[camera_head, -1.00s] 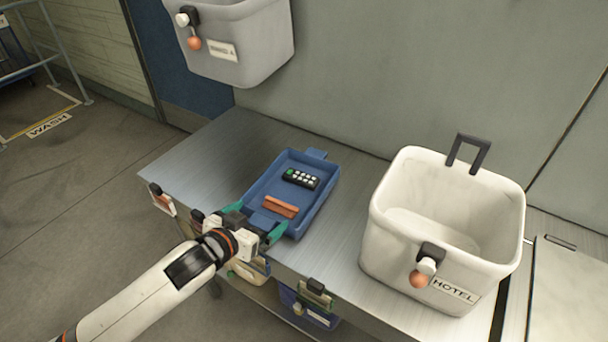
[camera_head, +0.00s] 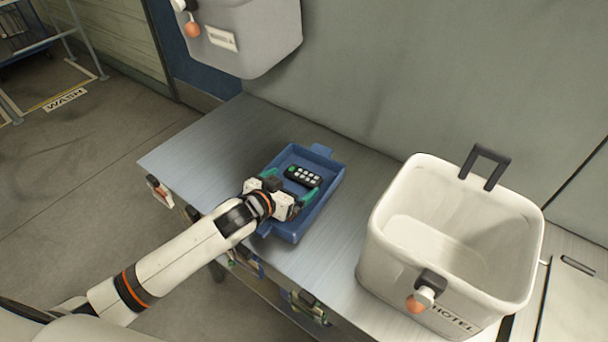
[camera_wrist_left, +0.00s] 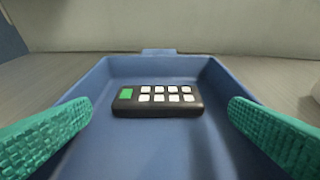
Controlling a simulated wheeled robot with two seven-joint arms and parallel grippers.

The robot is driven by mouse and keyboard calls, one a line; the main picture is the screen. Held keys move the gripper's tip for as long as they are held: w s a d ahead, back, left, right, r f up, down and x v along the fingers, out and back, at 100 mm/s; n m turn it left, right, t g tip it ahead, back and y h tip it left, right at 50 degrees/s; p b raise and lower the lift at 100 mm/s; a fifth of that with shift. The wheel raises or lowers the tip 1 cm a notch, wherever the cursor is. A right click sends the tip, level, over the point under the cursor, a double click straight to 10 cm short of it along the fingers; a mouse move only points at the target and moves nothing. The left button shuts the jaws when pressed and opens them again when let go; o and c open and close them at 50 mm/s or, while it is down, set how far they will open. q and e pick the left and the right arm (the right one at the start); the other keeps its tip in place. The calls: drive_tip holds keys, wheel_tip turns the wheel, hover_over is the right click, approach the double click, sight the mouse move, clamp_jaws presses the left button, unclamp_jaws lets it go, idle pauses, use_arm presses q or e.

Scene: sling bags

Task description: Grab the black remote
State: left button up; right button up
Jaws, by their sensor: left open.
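The black remote (camera_head: 303,176) lies in the blue tray (camera_head: 331,182) on the metal table. It has white buttons and one green button. In the left wrist view the remote (camera_wrist_left: 157,101) lies flat across the tray, ahead of and between the two green fingertips. My left gripper (camera_head: 291,190) is open over the near part of the tray, with its fingers pointing at the remote and nothing between them. The orange-brown object seen earlier in the tray is hidden behind the gripper now. My right gripper is not in view.
A white bin (camera_head: 380,232) labelled HOTEL stands on the table to the right of the tray. A grey bin (camera_head: 262,40) hangs on the wall behind. The metal table (camera_head: 205,150) is clear left of the tray.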

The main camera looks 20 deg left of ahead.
sight(304, 174)
use_arm(q)
drive_tip(key=shift+p+x, duration=0.4)
drive_tip(key=shift+x, duration=2.35)
drive_tip(key=shift+a, duration=0.1)
drive_tip(key=shift+c, duration=0.2)
drive_tip(key=c, duration=0.7)
drive_tip(key=shift+o, duration=0.2)
